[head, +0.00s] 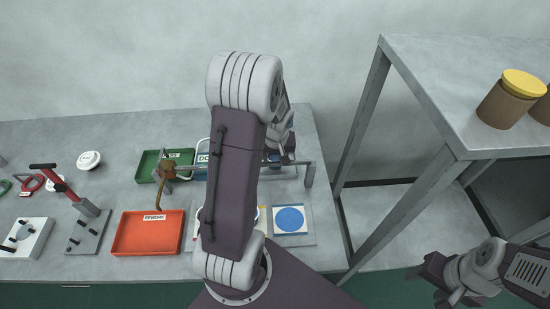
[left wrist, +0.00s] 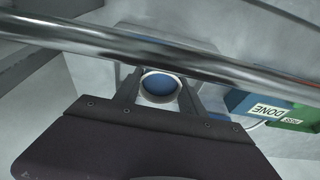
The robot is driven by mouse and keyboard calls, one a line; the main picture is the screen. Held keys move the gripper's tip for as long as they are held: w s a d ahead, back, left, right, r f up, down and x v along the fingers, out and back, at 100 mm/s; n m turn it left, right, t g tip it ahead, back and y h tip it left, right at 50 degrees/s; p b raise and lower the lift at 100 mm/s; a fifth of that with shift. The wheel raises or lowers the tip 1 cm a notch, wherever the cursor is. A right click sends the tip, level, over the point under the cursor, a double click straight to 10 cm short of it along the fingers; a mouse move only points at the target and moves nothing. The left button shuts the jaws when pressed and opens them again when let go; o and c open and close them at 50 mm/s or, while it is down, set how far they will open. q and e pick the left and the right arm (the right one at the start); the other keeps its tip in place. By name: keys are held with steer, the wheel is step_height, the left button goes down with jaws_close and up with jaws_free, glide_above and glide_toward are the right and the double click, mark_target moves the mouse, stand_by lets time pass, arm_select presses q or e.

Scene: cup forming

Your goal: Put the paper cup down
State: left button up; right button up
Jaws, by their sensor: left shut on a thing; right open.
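My left gripper (left wrist: 158,92) is shut on the paper cup (left wrist: 147,97), one finger on each side of it. In the left wrist view the cup shows as a pale round rim around a blue inside, below a shiny metal bar. In the head view my own left arm hides the cup, and the left gripper is mostly hidden near the metal frame. A blue disc on a white square (head: 290,219) lies at the bench's right end. My right gripper (head: 445,287) is open and empty at the lower right, off the bench.
A metal rail frame (head: 309,174) stands over the bench's right part. A red REWORK tray (head: 148,234), a green tray (head: 150,163) and a blue DONE bin (left wrist: 240,101) stand nearby. A red-handled press (head: 87,207) is left. A shelf (head: 470,90) with jars stands right.

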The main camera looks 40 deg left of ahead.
arm_select(q)
steer(key=shift+f, duration=0.1)
steer(key=o, duration=0.9)
steer(key=shift+f, duration=0.1)
steer(key=o, duration=0.4)
steer(key=shift+r, duration=0.35)
steer(key=p+v, duration=0.2)
steer(key=v, duration=0.9)
steer(key=shift+s+r, duration=0.2)
steer(key=shift+r, duration=0.15)
